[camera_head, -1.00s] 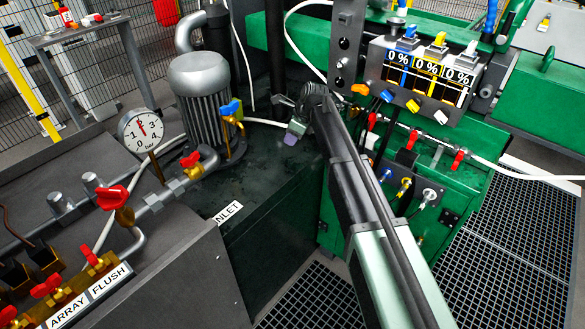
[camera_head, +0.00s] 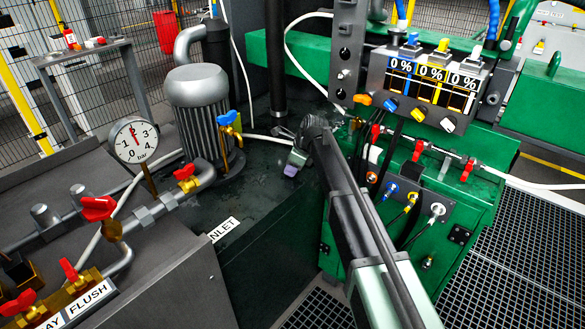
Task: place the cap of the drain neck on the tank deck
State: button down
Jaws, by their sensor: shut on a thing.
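My gripper (camera_head: 295,163) is at the end of my arm, low over the dark tank deck (camera_head: 262,178), right of the grey motor. Its end is small and seen from behind. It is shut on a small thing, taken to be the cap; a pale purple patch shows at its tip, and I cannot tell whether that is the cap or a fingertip. I cannot tell whether the held thing touches the deck. The drain neck cannot be made out.
A grey motor (camera_head: 203,115) and a brass valve with a blue handle (camera_head: 228,119) stand left of my gripper. A pressure gauge (camera_head: 134,139) and red-handled valves (camera_head: 98,208) are further left. A green cabinet with a display panel (camera_head: 425,85) is right. Open deck lies in front.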

jog(key=shift+s+f, duration=0.1)
jog(key=shift+s, duration=0.05)
jog(key=c, duration=0.9)
grip_release()
jog(key=shift+s, duration=0.1)
jog(key=shift+o, duration=0.5)
jog(key=w+p+v, duration=0.1)
jog(key=p+v, duration=1.1)
jog(key=v, duration=0.1)
jog(key=shift+s, duration=0.25)
jog(key=shift+a, duration=0.15)
